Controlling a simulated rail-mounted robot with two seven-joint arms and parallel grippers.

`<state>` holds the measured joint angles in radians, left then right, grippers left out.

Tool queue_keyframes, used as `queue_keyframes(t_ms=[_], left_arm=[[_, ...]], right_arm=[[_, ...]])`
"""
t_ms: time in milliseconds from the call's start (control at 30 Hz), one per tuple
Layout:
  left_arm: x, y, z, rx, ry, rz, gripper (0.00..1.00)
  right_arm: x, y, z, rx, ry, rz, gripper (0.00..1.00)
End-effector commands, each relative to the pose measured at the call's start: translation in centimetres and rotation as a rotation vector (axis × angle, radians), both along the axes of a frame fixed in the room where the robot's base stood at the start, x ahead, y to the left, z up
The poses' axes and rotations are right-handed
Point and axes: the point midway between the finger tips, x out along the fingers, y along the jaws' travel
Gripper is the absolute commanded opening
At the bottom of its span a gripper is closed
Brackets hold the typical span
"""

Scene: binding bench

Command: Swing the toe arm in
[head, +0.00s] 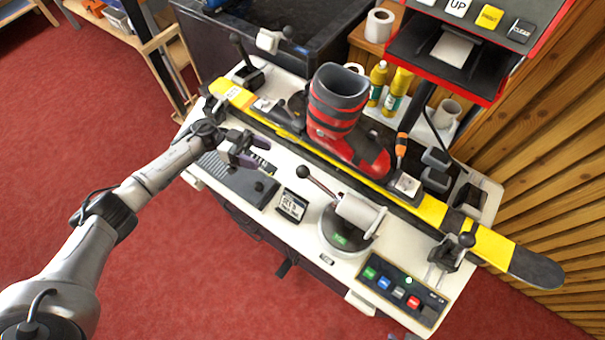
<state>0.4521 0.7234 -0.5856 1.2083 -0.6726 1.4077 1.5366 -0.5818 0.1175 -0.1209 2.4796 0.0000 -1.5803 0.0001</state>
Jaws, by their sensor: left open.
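A yellow and black ski (430,208) lies diagonally along the white bench (285,232). A red and grey ski boot (345,115) stands upright on the ski. A grey lever with a dark ball knob (302,171) reaches from the white round fixture (347,238) in front of the boot. Other black-knobbed arms or clamps stand at the ski's left end (250,73) and right end (452,250). I cannot tell which is the toe arm. My left gripper (247,150) is open and empty, over the dark plate in front of the ski. My right gripper is out of view.
A button panel (403,290) sits at the bench's front right, and a small display (292,204) near the middle. Yellow bottles (393,90) and a red-framed machine (450,52) stand behind the boot. Red floor is open at the left and front.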

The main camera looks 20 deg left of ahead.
Motion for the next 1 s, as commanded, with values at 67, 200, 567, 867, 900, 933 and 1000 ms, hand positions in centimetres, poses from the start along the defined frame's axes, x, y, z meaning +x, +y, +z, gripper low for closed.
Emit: queue_keyframes(t_ms=[67, 200, 567, 867, 900, 933, 1000], left_arm=[[-0.1, 0.1, -0.1, 0.008, 0.012, -0.017, 0.64], [-0.2, -1.4, 0.1, 0.008, 0.017, -0.028, 0.64], [-0.3, -8.1, 0.1, 0.006, 0.016, -0.026, 0.64], [-0.3, -12.0, 0.0, 0.008, 0.015, -0.024, 0.64], [-0.3, -12.3, 0.0, 0.008, 0.015, -0.024, 0.64], [-0.3, -12.5, 0.0, 0.008, 0.015, -0.024, 0.64], [-0.3, -12.9, -0.1, 0.008, 0.015, -0.024, 0.64]], right_arm=[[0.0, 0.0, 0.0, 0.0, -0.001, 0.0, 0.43], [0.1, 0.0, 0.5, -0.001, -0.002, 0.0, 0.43], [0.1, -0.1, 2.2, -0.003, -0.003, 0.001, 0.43], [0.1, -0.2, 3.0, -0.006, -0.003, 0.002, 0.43], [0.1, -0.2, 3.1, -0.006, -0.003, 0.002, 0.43], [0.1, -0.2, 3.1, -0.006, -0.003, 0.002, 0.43], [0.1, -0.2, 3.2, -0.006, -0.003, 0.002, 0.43]])
